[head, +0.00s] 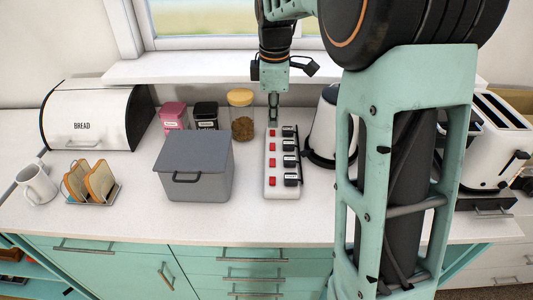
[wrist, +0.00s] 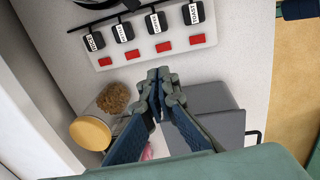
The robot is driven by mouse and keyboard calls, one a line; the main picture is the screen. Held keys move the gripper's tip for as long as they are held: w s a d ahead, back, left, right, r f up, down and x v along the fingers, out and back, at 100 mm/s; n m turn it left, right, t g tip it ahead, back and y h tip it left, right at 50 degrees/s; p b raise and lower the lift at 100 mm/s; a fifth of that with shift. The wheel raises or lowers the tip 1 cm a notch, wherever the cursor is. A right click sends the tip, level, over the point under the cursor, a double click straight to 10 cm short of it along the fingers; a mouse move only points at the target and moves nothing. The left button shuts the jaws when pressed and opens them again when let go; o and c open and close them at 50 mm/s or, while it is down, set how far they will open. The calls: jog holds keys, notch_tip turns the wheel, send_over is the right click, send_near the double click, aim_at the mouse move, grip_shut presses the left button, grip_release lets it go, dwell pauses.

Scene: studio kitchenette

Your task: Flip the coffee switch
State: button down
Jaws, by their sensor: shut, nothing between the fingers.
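A white power strip (head: 266,186) lies on the counter, with a row of red switches and a black labelled plug beside each one. It also shows at the top of the wrist view (wrist: 178,50). My gripper (head: 272,121) is shut and empty, pointing down by the strip's far end in the head view. In the wrist view its fingertips (wrist: 158,73) meet just below the row of switches. I cannot tell whether they touch the strip.
A grey lidded box (head: 205,183) stands close left of the strip, and a white kettle (head: 327,130) close right. A cork-lidded jar (head: 241,122) and two canisters (head: 174,117) stand behind. A bread box (head: 88,117), toast rack (head: 101,199) and mug (head: 37,184) are left.

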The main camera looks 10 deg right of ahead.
send_near(273, 160)
jog(key=f, duration=0.5)
jog(key=shift+w+f+p, duration=0.1)
jog(key=shift+w+p, duration=0.25)
jog(key=shift+p, duration=0.05)
jog(key=shift+w+f, duration=0.1)
jog(key=shift+f, duration=0.65)
jog(key=shift+w+f, duration=0.15)
jog(key=shift+f, duration=0.2)
